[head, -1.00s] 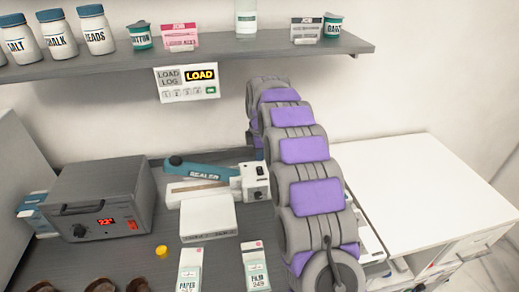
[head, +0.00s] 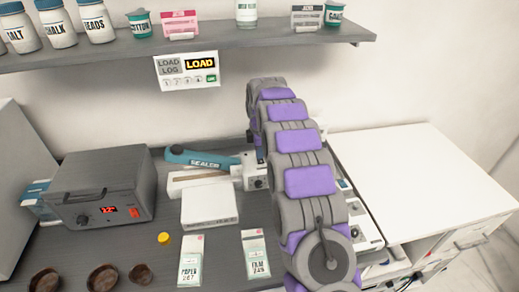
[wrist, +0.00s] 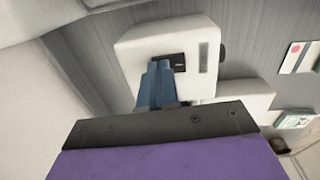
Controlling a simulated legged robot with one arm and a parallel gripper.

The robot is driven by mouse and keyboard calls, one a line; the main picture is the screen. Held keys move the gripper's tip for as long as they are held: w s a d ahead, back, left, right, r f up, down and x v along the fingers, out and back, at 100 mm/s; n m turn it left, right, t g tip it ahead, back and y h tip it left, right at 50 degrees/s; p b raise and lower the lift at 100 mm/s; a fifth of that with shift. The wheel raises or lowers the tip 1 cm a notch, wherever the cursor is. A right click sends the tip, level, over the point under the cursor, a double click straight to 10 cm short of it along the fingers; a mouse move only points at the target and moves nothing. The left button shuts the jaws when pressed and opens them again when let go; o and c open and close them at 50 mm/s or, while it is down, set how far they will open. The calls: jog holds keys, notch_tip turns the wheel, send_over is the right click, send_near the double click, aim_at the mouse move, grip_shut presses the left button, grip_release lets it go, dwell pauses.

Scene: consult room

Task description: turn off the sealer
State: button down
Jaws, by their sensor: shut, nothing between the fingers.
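The sealer (head: 203,161) lies on the dark bench in the head view, with a blue lever arm on a white base. Its white right-end housing is partly hidden behind my arm. In the wrist view the sealer's white housing (wrist: 135,48) fills the upper middle, with a dark switch (wrist: 179,60) set in its face. My gripper (wrist: 160,66) is shut and empty, its blue fingers pointing at the switch. The fingertips overlap the switch's left part in the picture; I cannot tell whether they touch it. The fingertips are hidden by my arm in the head view.
A grey box unit (head: 101,186) with a lit red display stands at the left. A white box (head: 209,206), a yellow cap (head: 164,238) and two labelled cartons (head: 191,261) lie in front of the sealer. A shelf (head: 200,50) runs above. A white worktop (head: 425,180) at the right is clear.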

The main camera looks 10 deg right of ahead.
jog(key=shift+f, duration=0.35)
jog(key=shift+s, duration=0.15)
jog(key=shift+s+g, duration=0.15)
jog(key=shift+g, duration=0.15)
jog(key=shift+s+f, duration=0.2)
jog(key=shift+s, duration=0.15)
jog(key=shift+s+r, duration=0.1)
jog(key=shift+s, duration=0.25)
